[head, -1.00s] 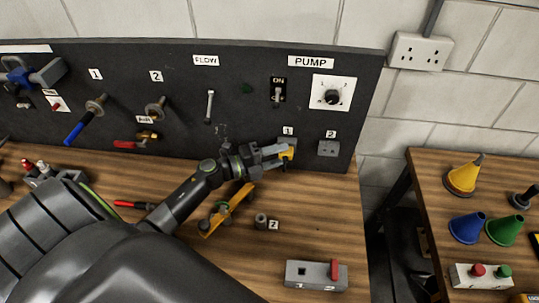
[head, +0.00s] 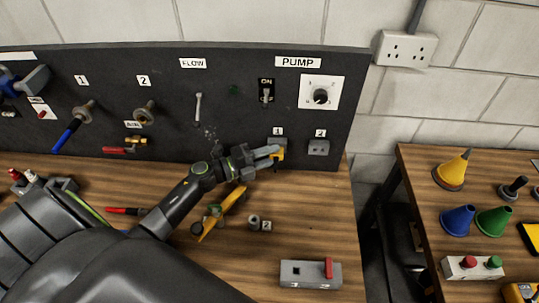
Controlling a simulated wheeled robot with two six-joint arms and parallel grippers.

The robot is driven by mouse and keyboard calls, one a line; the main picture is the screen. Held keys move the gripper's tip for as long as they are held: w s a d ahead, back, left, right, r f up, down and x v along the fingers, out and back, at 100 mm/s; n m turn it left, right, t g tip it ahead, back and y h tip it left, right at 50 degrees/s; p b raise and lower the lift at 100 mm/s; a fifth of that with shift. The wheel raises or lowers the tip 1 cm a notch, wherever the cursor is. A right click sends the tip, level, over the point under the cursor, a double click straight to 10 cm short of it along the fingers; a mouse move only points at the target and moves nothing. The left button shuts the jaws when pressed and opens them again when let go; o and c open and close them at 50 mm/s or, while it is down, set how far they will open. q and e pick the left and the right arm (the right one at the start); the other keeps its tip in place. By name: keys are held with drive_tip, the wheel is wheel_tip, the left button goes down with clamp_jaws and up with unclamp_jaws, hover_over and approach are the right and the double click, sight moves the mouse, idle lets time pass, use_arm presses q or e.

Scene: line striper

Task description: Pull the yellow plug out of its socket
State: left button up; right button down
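The yellow plug (head: 280,154) shows small at the tips of my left gripper (head: 273,153), just in front of and below grey socket 1 (head: 277,142) on the dark panel. The fingers reach it from the left and look closed on it, covering part of it. I cannot tell whether the plug still sits in the socket. Grey socket 2 (head: 318,148) to its right is empty. My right gripper is not in view.
The panel (head: 230,115) carries a flow lever, a pump switch, a dial and valves. A yellow-handled item (head: 228,212) lies under my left wrist. A grey box with a red lever (head: 311,274) stands at the front.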

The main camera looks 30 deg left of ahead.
use_arm(q)
clamp_jaws()
drive_tip(key=shift+s+d, duration=0.1)
drive_tip(key=shift+s, duration=0.15)
drive_tip(key=shift+s+d+p, duration=0.2)
drive_tip(key=shift+s+p, duration=0.15)
drive_tip(key=shift+s, duration=0.1)
drive_tip(key=shift+s+d+p, duration=0.2)
drive_tip(key=shift+s+p, duration=0.1)
drive_tip(key=shift+s, duration=0.05)
drive_tip(key=shift+s+d+p, duration=0.2)
drive_tip(key=shift+s+d, duration=0.1)
drive_tip(key=shift+s, duration=0.25)
drive_tip(key=shift+s+d+p, duration=0.2)
drive_tip(key=shift+s+d, duration=0.05)
drive_tip(key=shift+s, duration=0.3)
